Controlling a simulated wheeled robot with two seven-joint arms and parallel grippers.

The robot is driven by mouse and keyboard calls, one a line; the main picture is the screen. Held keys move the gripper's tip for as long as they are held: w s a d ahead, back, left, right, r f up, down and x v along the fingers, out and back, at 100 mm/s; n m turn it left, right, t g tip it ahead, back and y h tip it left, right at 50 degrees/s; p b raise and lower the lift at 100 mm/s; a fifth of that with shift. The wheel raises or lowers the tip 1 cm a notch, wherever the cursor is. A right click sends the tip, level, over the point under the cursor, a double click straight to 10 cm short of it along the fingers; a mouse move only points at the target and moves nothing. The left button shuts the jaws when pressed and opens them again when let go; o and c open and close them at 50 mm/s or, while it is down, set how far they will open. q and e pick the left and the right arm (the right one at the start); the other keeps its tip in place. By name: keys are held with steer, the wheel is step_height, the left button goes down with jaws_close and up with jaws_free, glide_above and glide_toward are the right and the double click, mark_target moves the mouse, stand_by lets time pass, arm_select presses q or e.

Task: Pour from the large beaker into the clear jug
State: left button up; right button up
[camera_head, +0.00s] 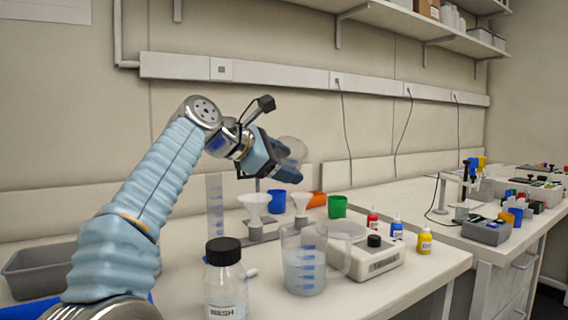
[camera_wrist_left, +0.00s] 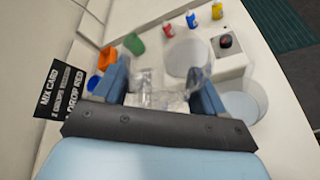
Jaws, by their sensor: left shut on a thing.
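My left gripper (camera_head: 285,168) is shut on the large beaker (camera_head: 293,148), a clear vessel held high above the bench, behind the clear jug in the picture. The beaker looks tilted; whether liquid is in it I cannot tell. In the left wrist view, the beaker (camera_wrist_left: 157,82) shows faintly between the fingers (camera_wrist_left: 160,95). The clear jug (camera_head: 304,262) stands upright on the bench, with blue marks, a handle on its right and pale liquid inside. It also shows at the right of the left wrist view (camera_wrist_left: 245,103). My right gripper is in neither view.
A black-capped WASH bottle (camera_head: 225,282) stands left of the jug. A white device (camera_head: 375,260) stands to its right. Behind are funnels (camera_head: 254,205), a tall cylinder (camera_head: 215,205), and blue (camera_head: 277,201) and green (camera_head: 337,206) cups. Small dropper bottles (camera_head: 397,230) stand at right.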

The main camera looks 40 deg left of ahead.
arm_select(q)
steer(key=shift+n+h, duration=0.4)
steer(key=shift+w+a+f+n+g+h, duration=0.1)
steer(key=shift+a+f+n+g+h, duration=0.1)
steer(key=shift+f+n, duration=0.15)
steer(key=shift+a+f+n+g+h, duration=0.15)
steer(key=shift+f+n+h, duration=0.1)
steer(key=shift+f, duration=0.2)
steer(key=f+n, duration=0.1)
steer(key=f+n+h, duration=0.1)
steer(key=f, duration=0.1)
steer(key=a+f+h, duration=0.1)
steer(key=f, duration=0.1)
steer(key=shift+w+n+g, duration=0.15)
steer(key=shift+n+g, duration=0.1)
steer(key=shift+n, duration=0.15)
